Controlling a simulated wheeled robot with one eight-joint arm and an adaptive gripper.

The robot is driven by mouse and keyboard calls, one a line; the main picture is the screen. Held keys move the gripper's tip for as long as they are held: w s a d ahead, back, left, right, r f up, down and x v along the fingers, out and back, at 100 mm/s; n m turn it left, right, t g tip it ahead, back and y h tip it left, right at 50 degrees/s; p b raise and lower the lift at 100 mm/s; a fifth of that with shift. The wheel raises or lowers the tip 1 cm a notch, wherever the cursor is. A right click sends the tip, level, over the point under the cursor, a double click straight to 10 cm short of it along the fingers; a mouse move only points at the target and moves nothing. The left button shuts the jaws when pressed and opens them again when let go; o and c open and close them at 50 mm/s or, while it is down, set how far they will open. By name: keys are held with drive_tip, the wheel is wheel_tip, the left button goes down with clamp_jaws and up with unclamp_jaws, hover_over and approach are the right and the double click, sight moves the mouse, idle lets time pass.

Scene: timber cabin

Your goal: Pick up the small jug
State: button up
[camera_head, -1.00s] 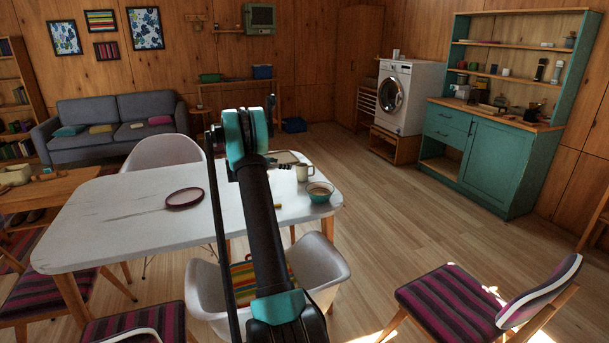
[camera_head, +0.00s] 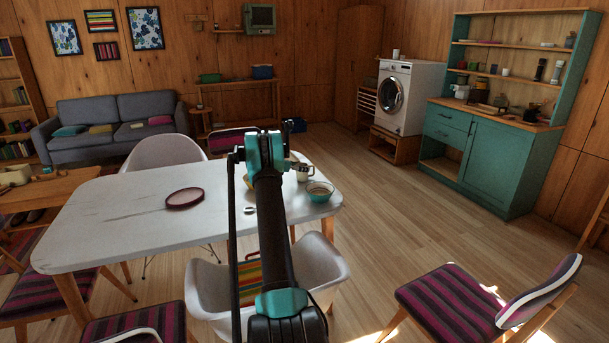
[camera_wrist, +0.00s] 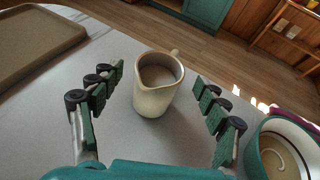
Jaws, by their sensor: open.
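The small jug (camera_wrist: 157,88) is cream-coloured and stands upright on the white table, with its handle towards the upper right in the wrist view. In the head view the jug (camera_head: 304,172) is near the table's right end, partly behind my arm. My gripper (camera_wrist: 157,95) is open, with its green-padded fingers on either side of the jug. There is a gap between the jug and the fingers on both sides. In the head view my arm hides most of the gripper.
A teal bowl (camera_head: 320,192) stands close to the right of the jug; it also shows in the wrist view (camera_wrist: 262,150). A brown tray (camera_wrist: 40,45) lies on the left. A dark red plate (camera_head: 185,198) lies farther left on the table (camera_head: 110,215).

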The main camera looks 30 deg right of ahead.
drive_tip(key=x, duration=0.4)
drive_tip(key=shift+w+f, duration=0.1)
drive_tip(key=shift+f, duration=0.25)
drive_tip(key=shift+a, duration=0.1)
drive_tip(key=c, duration=1.6)
